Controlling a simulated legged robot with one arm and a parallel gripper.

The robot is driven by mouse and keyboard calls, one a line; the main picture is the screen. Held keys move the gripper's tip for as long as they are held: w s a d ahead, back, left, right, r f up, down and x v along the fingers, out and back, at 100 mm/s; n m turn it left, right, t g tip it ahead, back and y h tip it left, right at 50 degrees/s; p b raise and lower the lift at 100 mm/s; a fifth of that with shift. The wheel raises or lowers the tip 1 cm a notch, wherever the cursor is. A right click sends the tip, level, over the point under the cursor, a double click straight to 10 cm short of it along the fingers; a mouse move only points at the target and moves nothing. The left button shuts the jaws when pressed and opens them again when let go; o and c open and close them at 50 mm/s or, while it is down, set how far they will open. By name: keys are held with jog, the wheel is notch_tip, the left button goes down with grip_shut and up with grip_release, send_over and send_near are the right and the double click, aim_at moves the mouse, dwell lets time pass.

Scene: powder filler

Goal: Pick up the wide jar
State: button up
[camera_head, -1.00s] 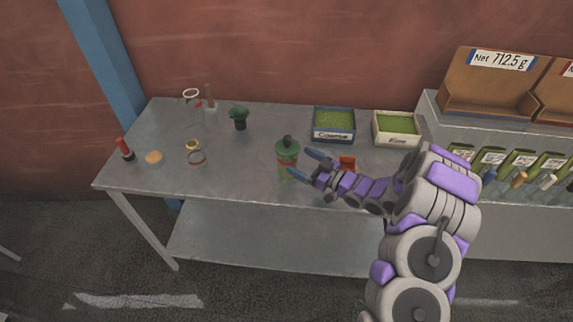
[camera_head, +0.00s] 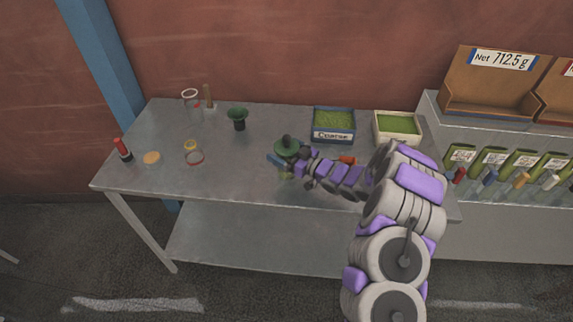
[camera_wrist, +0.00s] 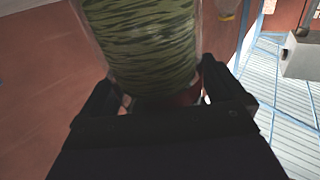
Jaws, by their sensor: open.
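In the wrist view, the clear jar with layered green contents (camera_wrist: 145,45) is between the two dark fingers of my gripper (camera_wrist: 157,88). A reddish band shows low on the jar. The fingers are open around it; contact cannot be told.
The table (camera_head: 235,180) also holds a coarse tray (camera_head: 334,138), a pale-rimmed tray (camera_head: 397,143), a dark green funnel (camera_head: 238,113), a small yellow-topped glass item (camera_head: 193,148) and a red-and-black bottle (camera_head: 123,149).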

aim_at(290, 146)
jog(key=shift+c, duration=0.4)
jog(key=c, duration=0.9)
jog(key=shift+r, duration=0.15)
jog(key=shift+c, duration=0.2)
jog(key=shift+r+p, duration=0.35)
jog(key=shift+r, duration=1.4)
jog(key=s+d+r+p, duration=0.1)
jog(key=s+d+p, duration=0.1)
jog(key=s, duration=1.3)
notch_tip(290, 146, up, 10)
jog(key=p, duration=0.5)
jog(key=shift+s+r, duration=0.15)
jog(key=shift+s, duration=0.3)
jog(key=shift+a, duration=0.1)
